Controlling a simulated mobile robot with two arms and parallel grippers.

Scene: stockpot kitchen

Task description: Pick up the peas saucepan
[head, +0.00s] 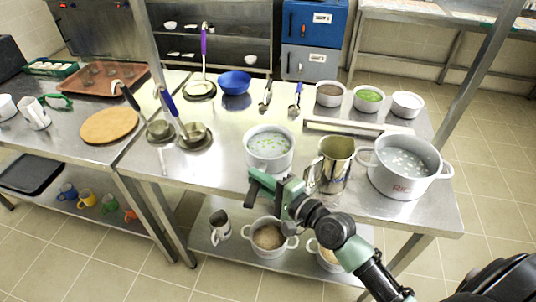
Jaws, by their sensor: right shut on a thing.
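The peas saucepan (269,140) is a pale round pan with green peas in whitish liquid, upright near the front middle of the steel table. My right gripper (264,181) reaches in from the lower right and is shut on the saucepan at its near side. The handle and fingertips are mostly hidden by the gripper body. I cannot tell whether the pan's base touches the table. My left gripper is not in view.
A steel jug (334,165) stands close on the right, beside a large white rice pot (402,168). Ladles rest in small pots (195,136) on the left. A blue bowl (234,82) and several small containers (368,98) stand behind. Other pots (269,238) sit on the lower shelf.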

